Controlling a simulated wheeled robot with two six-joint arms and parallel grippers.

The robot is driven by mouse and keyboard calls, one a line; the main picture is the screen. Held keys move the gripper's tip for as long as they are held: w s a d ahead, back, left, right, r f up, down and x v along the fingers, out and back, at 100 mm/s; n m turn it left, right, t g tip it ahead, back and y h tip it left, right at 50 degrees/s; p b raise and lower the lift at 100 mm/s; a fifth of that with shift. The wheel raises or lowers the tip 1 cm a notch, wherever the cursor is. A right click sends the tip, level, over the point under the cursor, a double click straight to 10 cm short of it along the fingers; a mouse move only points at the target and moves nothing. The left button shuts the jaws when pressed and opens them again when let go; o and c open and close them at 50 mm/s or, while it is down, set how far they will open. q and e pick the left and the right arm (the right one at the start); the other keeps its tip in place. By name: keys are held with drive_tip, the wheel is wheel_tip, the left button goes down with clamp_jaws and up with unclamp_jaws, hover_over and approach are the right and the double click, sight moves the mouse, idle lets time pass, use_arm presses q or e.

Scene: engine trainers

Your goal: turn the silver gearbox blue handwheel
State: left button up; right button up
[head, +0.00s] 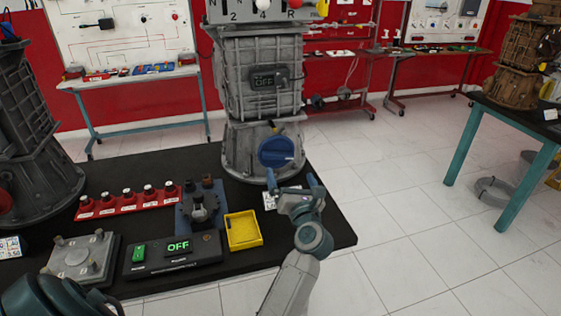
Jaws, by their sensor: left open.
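The silver gearbox (236,99) stands upright on the black table. Its blue handwheel (274,152) is low on the front, a round disc with a raised bar across it. My left gripper (292,179) is open and empty, just below and slightly right of the handwheel, with its fingers pointing up toward it. The fingers appear apart from the wheel; the exact depth gap is hard to tell. My right gripper is out of view.
The black table (335,238) also carries a yellow tray (243,231), a control box reading OFF (175,252), a red rack (128,202) and a dark gearbox (30,140). White floor (410,215) is open to the right.

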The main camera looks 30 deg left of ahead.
sight(279, 158)
use_arm(q)
drive_tip(key=shift+n+g, duration=0.9)
drive_tip(key=x, duration=0.3)
drive_tip(key=f+p+x, duration=0.1)
drive_tip(key=x, duration=0.3)
drive_tip(key=p+x, duration=0.1)
drive_tip(key=x, duration=0.3)
drive_tip(key=shift+w+f, duration=0.25)
drive_tip(key=shift+f, duration=0.15)
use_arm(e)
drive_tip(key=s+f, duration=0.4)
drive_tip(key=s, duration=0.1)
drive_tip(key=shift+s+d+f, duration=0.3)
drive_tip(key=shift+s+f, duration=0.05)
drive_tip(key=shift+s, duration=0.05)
use_arm(q)
drive_tip(key=c, duration=0.7)
